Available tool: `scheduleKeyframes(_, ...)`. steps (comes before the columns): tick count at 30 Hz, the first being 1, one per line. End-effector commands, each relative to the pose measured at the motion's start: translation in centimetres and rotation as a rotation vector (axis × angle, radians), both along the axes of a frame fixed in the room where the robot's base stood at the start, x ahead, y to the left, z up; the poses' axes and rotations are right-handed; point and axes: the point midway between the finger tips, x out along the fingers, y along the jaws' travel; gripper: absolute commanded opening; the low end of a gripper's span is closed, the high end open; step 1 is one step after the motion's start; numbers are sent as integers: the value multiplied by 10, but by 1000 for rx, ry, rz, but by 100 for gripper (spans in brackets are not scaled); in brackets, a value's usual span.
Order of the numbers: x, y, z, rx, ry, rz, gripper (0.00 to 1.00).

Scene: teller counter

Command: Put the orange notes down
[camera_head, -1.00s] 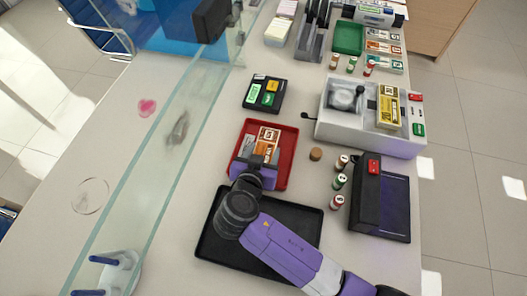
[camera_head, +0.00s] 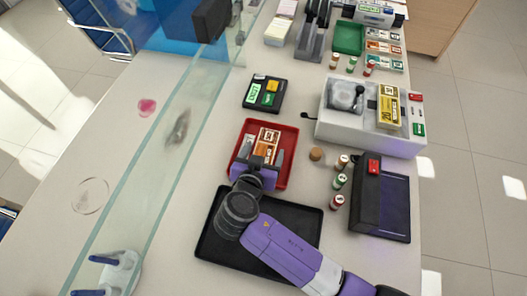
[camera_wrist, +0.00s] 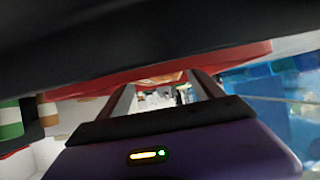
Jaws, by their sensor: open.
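The orange notes (camera_head: 268,138) lie in the red tray (camera_head: 293,132), in the middle of the camera_head view. My gripper (camera_head: 262,154) is over the near part of this tray, with its fingers spread apart on either side of the notes. The near end of the notes is hidden by my gripper. In the camera_wrist view my gripper (camera_wrist: 163,92) shows two separated fingers, with an orange patch beyond them under a red band. I cannot tell whether a finger still touches the notes.
A black tray (camera_head: 308,222) lies under my arm. Small capped rolls (camera_head: 340,181) and a black device (camera_head: 365,205) stand to the right. A black keypad (camera_head: 265,93) lies beyond the red tray. The glass screen (camera_head: 165,165) runs along the left.

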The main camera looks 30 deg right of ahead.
Motion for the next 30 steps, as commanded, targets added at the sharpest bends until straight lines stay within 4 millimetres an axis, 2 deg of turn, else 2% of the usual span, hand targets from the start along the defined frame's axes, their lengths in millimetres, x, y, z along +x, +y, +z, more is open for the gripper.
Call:
scheduleKeyframes(17, -63, 65, 50, 0, -2, 3, 76)
scheduleKeyframes(23, -73, 74, 57, 0, 0, 1, 76)
scheduleKeyframes(30, -74, 75, 58, 0, 0, 0, 76)
